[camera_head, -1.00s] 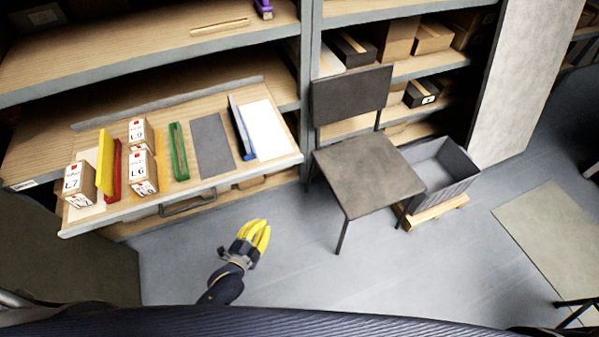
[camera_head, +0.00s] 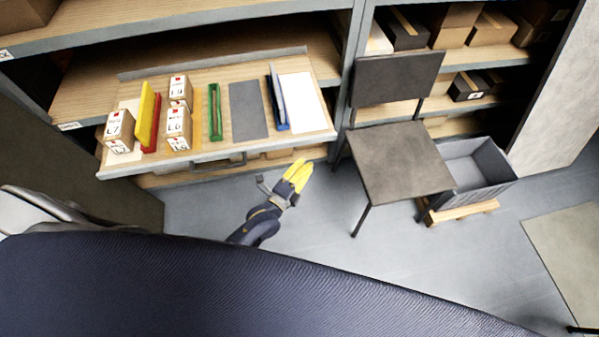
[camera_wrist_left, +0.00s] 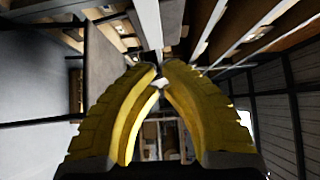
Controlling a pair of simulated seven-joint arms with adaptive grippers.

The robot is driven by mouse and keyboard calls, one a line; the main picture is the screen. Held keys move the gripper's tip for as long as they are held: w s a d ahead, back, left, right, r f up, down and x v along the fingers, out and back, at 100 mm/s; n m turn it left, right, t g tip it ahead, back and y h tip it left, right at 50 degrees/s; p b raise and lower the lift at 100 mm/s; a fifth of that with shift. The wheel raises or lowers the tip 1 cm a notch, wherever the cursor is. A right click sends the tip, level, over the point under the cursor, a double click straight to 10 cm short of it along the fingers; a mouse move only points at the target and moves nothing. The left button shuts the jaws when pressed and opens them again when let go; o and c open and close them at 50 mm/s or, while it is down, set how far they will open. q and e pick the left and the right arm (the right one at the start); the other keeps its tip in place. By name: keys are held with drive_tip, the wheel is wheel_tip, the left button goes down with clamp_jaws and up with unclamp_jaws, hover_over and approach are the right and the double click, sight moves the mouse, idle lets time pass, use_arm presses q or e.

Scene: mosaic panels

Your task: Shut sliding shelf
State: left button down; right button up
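The sliding shelf (camera_head: 205,148) is a wooden board with a pale front edge and a dark handle (camera_head: 220,164). It sticks out from the shelving unit at the left in the head view. It carries white-labelled boxes, yellow, red and green items, a grey sheet, a blue item and a white sheet. My left gripper (camera_head: 299,172) has yellow fingers and is in front of the shelf's right end, apart from the handle. In the left wrist view, its fingertips (camera_wrist_left: 160,72) come together with nothing seen between them. My right gripper is not in view.
A dark chair (camera_head: 400,160) stands to the right of my left gripper. A grey bin (camera_head: 483,175) on a wooden base is beside it. Cardboard boxes (camera_head: 493,29) fill the shelves behind. Grey floor (camera_head: 330,235) lies open in front.

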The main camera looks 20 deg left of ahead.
sight(316, 139)
use_arm(q)
drive_tip(key=shift+w+a, duration=0.15)
drive_tip(key=shift+w, duration=1.8)
drive_tip(key=shift+w+a, duration=0.1)
drive_tip(key=shift+w, duration=1.8)
